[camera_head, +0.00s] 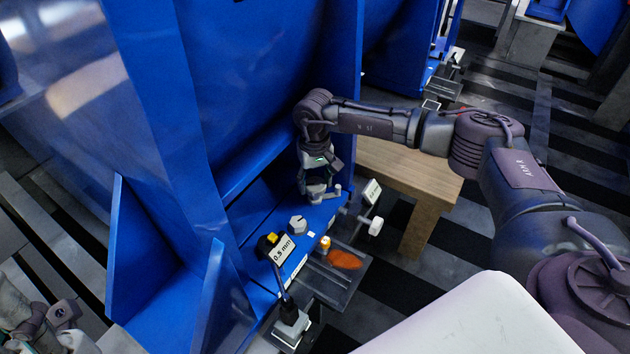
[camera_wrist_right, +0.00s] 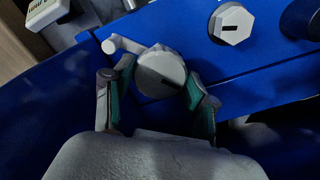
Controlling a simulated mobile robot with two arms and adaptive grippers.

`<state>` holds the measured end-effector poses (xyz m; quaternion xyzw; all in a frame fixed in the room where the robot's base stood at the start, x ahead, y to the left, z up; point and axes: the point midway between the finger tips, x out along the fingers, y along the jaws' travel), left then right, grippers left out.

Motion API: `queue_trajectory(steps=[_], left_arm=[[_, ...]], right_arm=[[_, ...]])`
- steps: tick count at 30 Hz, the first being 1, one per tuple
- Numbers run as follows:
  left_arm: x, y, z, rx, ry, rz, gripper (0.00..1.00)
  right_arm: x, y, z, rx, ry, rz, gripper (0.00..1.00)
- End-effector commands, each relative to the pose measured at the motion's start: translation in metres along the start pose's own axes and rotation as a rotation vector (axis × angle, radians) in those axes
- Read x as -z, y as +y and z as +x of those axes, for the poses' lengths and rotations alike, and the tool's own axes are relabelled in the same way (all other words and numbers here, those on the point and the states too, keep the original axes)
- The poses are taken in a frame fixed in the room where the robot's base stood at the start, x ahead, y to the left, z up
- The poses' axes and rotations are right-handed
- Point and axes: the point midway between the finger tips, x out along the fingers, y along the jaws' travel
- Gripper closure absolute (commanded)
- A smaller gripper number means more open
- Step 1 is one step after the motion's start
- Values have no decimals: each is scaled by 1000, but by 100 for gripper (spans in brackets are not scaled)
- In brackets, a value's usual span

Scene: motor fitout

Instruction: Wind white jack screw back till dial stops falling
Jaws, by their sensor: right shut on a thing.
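My right gripper (camera_head: 316,186) is shut on a pale round cap (camera_wrist_right: 161,74) with a dark line across its top and a short side arm ending in a peg. The cap stands on the blue motor foot, and green-lined fingers grip both sides. A white knob (camera_head: 375,226) on a rod stands off the foot's outer side, apart from the gripper; it looks like the white jack screw. My left gripper (camera_head: 52,322) shows partly, lower left.
A pale hex bolt head (camera_head: 298,225) with a dark line sits on the foot. An orange knob (camera_head: 325,242) and orange patch (camera_head: 345,259) lie nearer. A wooden block (camera_head: 410,180) stands behind; blue motor walls rise at left. Slatted floor lies right.

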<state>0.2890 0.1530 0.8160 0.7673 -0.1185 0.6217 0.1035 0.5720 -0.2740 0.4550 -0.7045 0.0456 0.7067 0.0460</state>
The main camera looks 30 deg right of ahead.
Motion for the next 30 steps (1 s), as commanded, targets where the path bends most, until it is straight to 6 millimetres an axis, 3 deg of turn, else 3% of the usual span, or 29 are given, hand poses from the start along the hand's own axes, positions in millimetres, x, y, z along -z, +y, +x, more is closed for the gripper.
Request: queue_trajectory(steps=[7, 8, 12, 23, 30], left_arm=[[0, 0, 0, 0, 0, 0, 60], [0, 0, 0, 0, 0, 0, 60], [0, 0, 0, 0, 0, 0, 60], [0, -1, 1, 2, 4, 2, 60], [0, 0, 0, 1, 2, 1, 60]], right_arm=[[2, 0, -3, 3, 5, 1, 78], [2, 0, -3, 3, 5, 2, 38], [1, 0, -2, 2, 4, 2, 18], [1, 0, -6, 1, 3, 2, 18], [2, 0, -43, 2, 6, 2, 18]])
